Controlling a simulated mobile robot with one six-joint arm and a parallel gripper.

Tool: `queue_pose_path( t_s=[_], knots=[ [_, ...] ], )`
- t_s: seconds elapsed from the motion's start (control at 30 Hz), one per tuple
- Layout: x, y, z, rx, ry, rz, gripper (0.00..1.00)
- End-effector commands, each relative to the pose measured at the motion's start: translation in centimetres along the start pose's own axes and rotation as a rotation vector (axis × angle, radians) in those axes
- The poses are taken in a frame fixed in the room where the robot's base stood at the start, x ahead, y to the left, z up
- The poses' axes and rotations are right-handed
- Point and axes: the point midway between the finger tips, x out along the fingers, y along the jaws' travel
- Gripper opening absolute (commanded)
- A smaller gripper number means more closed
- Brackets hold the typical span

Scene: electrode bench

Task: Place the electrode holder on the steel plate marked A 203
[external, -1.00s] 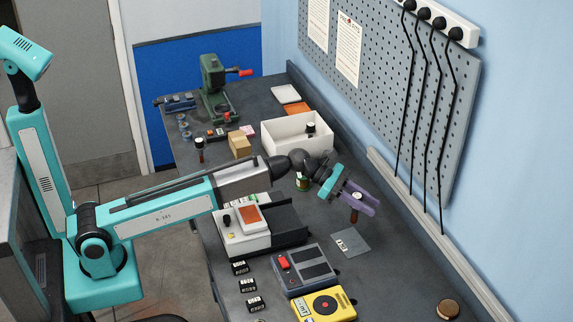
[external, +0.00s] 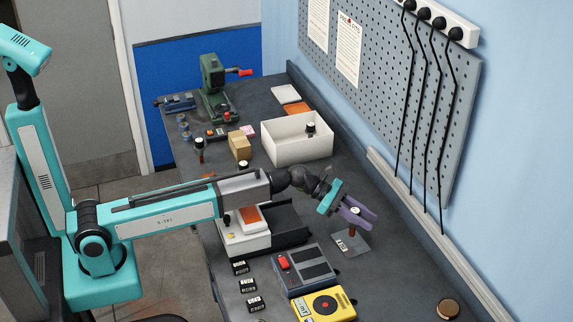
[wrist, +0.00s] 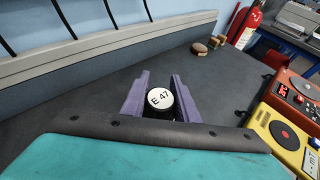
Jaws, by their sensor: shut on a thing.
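My gripper (external: 356,213) is shut on an electrode holder. The holder has a round white top marked E 47 (wrist: 160,98) in the wrist view, between my two purple fingers (wrist: 160,97). In the external view its brown lower end (external: 352,232) hangs upright below the fingers. A flat grey steel plate (external: 361,246) lies on the bench under it, with a small label whose text I cannot read. The holder's lower end appears over the plate; I cannot tell whether it touches. The plate is hidden in the wrist view.
A grey device with a red button (external: 305,268) and a yellow meter (external: 322,306) stand near the plate's front left. A white bin (external: 290,150) stands behind. A round brown-topped object (external: 447,308) sits at front right. Bench right of the plate is clear.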

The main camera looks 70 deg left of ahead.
Motion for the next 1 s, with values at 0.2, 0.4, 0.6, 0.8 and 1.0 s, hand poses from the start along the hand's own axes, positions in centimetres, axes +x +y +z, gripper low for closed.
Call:
queue_pose_path(
  t_s=[0.2, 0.4, 0.6, 0.8, 1.0],
  knots=[
    [0.0, 0.0, 0.1, 0.0, -0.001, 0.0, 0.0],
    [0.3, 0.0, -0.8, -0.003, 0.0, -0.001, 0.0],
    [1.1, 0.0, -2.5, -0.003, 0.001, -0.001, 0.0],
    [1.4, 0.0, -3.4, -0.002, -0.001, 0.0, 0.0],
    [1.4, 0.0, -3.4, -0.001, -0.001, 0.0, 0.0]
  ],
)
